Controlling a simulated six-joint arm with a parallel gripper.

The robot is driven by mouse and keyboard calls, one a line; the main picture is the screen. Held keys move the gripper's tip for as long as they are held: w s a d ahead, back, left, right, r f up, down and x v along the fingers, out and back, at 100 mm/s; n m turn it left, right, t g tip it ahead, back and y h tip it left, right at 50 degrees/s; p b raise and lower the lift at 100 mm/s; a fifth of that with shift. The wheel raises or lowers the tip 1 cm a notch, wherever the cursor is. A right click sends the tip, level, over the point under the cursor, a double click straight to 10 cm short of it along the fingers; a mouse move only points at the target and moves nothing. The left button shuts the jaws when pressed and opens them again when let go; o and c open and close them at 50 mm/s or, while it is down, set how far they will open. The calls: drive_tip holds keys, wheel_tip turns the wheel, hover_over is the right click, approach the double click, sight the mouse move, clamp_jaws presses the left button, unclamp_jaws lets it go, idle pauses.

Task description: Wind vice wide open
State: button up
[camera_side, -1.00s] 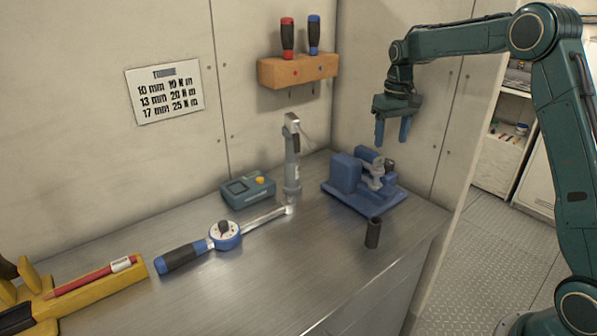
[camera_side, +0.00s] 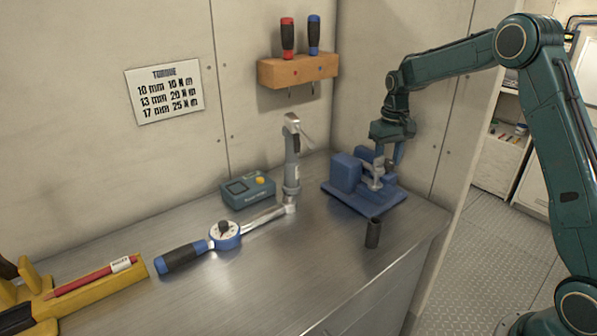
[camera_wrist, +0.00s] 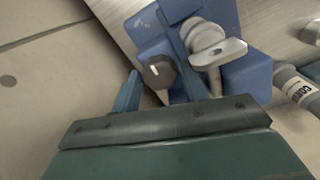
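The blue vice (camera_side: 345,173) stands on its flat blue base at the back right of the steel bench. Its silver screw parts (camera_side: 375,182) show on the right of the block. In the wrist view, the vice base (camera_wrist: 252,72) lies ahead, with a silver screw and flat metal tab (camera_wrist: 219,53). A dark round knob (camera_wrist: 158,72) sits between the two blue fingers of my gripper (camera_wrist: 157,84). The fingers are apart, with a visible gap on the left of the knob. In the side view, my gripper (camera_side: 391,158) points down at the vice's right side and partly hides it.
A dark socket (camera_side: 373,233) stands in front of the vice. An upright grey tool (camera_side: 291,165), a torque wrench (camera_side: 224,236) and a teal box (camera_side: 248,190) are to the left. A screwdriver rack (camera_side: 298,70) hangs above.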

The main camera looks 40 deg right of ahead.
drive_tip(key=c, duration=0.6)
drive_tip(key=shift+o, duration=0.2)
drive_tip(key=shift+n, duration=0.3)
drive_tip(key=shift+n, duration=0.5)
drive_tip(key=o, duration=1)
drive_tip(key=shift+m, duration=0.5)
